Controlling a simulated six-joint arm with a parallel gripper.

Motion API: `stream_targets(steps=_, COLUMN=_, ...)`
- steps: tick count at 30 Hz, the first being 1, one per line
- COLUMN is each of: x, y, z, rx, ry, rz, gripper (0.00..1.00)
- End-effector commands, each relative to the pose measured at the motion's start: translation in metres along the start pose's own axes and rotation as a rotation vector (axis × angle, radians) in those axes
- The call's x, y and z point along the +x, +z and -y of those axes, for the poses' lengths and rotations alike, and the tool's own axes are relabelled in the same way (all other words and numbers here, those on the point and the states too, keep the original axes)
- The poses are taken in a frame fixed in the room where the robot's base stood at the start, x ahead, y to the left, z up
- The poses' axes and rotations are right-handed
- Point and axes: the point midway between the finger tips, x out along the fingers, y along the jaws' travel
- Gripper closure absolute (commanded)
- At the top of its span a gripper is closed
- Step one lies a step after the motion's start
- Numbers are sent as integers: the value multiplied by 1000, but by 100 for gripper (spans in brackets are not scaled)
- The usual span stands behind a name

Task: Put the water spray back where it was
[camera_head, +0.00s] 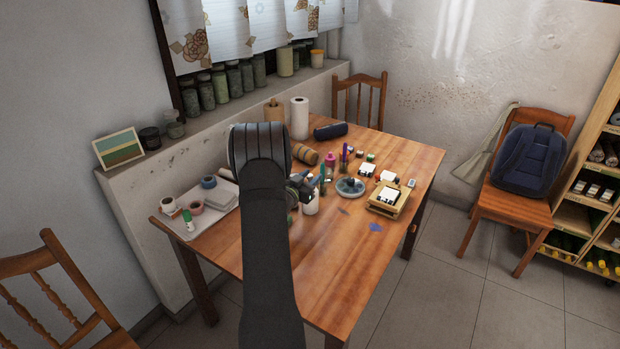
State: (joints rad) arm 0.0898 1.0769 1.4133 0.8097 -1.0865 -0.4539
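A small bottle with a pale body (311,204), possibly the water spray, stands on or just above the wooden table (350,250), right beside my arm. My gripper (306,186) is at its upper part, partly hidden by my own dark arm. The fingers are too small and overlapped to show whether they are closed on the bottle. I cannot tell whether the bottle touches the tabletop. A pink bottle (330,160) stands farther back on the table.
A round dish (350,187), a wooden tray with white blocks (388,199) and a dark roll (330,131) occupy the table. A paper roll (299,118) stands at the back. A grey tray (210,206) with tape rolls lies at the left. The front right tabletop is mostly clear.

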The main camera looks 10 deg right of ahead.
Motion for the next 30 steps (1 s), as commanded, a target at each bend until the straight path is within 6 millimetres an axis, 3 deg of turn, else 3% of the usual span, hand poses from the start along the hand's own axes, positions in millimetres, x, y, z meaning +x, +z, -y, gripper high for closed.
stream_targets(steps=7, x=-4, y=-3, z=1, rx=-1, ry=-1, rz=1, gripper=64)
stream_targets(steps=21, x=-97, y=-4, z=1, rx=-1, ry=-3, rz=0, gripper=64)
stream_targets(steps=30, x=-120, y=-3, z=0, rx=0, ry=0, rz=0, gripper=64)
